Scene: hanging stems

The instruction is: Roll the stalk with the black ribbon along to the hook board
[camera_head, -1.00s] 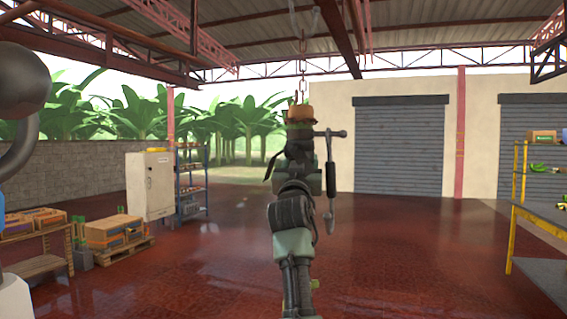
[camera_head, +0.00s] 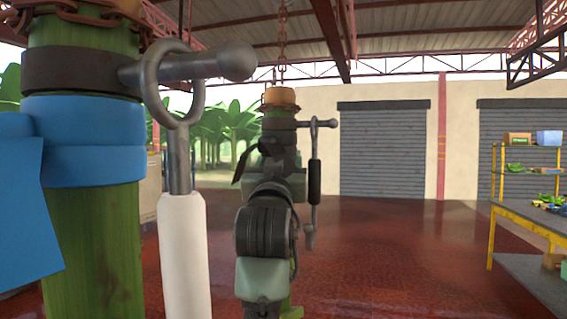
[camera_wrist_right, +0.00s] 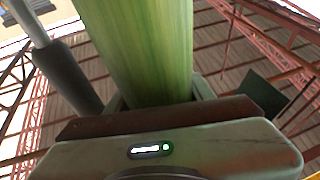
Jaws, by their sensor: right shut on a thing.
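The stalk with the black ribbon (camera_head: 278,112) hangs upright from a chain under an orange-brown cap, at the centre of the head view. A loose end of the black ribbon (camera_head: 242,166) sticks out to its left. My right gripper (camera_head: 280,150) is shut on this stalk, which also fills the middle of the right wrist view (camera_wrist_right: 140,50). A black-handled tool (camera_head: 314,180) hangs from the peg on its dark collar. The hook board cannot be made out. My left gripper is out of view.
A thick green stalk (camera_head: 98,245) with a blue ribbon (camera_head: 95,165) hangs close at the left, its peg and white-handled tool (camera_head: 183,255) pointing toward my held stalk. A yellow-framed shelf (camera_head: 493,200) stands at right. The red floor ahead is open.

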